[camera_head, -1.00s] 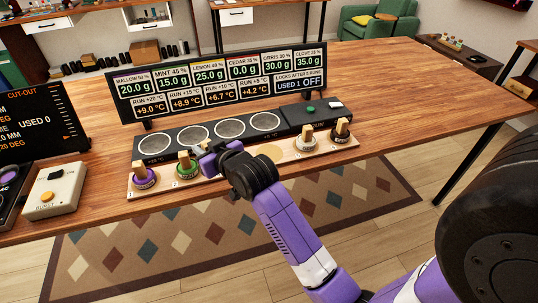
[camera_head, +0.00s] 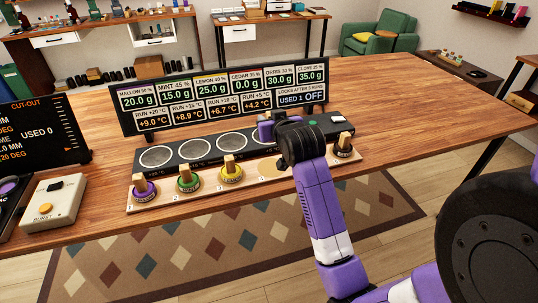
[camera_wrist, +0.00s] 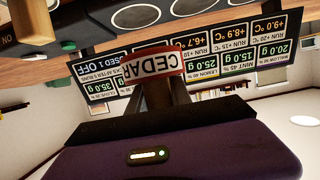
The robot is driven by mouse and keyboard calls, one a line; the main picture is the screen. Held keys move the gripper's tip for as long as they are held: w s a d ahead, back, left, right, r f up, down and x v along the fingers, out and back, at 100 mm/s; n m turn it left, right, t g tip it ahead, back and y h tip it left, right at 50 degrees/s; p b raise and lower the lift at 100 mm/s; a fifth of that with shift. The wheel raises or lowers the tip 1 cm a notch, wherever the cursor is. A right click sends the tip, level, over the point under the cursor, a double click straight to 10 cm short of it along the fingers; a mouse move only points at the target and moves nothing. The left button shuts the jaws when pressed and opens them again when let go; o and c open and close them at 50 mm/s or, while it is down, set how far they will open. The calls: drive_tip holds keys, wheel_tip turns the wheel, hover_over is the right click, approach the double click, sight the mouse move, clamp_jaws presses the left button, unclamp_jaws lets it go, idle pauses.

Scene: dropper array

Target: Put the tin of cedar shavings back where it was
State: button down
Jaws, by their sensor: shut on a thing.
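The cedar tin (camera_wrist: 155,63), with a red rim and a white CEDAR label, is between the dark fingers of my gripper (camera_wrist: 166,90) in the wrist view. In the head view my gripper (camera_head: 268,130) is above the dark heater strip, near its fourth round plate, and hides the tin. The wooden rack (camera_head: 160,207) runs along the front of the strip. Its fourth place, a bare pale circle (camera_head: 271,168), is empty and lies below and in front of my gripper. The tin is held apart from it.
Purple (camera_head: 144,192), green (camera_head: 188,183) and yellow (camera_head: 231,174) tins stand left of the empty place. A black tin (camera_head: 343,148) stands at the right end; my arm covers the place between. The display board (camera_head: 220,95) stands behind. A burst box (camera_head: 52,202) is at left.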

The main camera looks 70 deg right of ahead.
wheel_tip(320, 180, down, 12)
drive_tip(key=shift+f, duration=0.15)
idle(0.3)
drive_tip(key=shift+f, duration=0.1)
drive_tip(key=c, duration=1.2)
unclamp_jaws()
drive_tip(key=shift+o, duration=0.2)
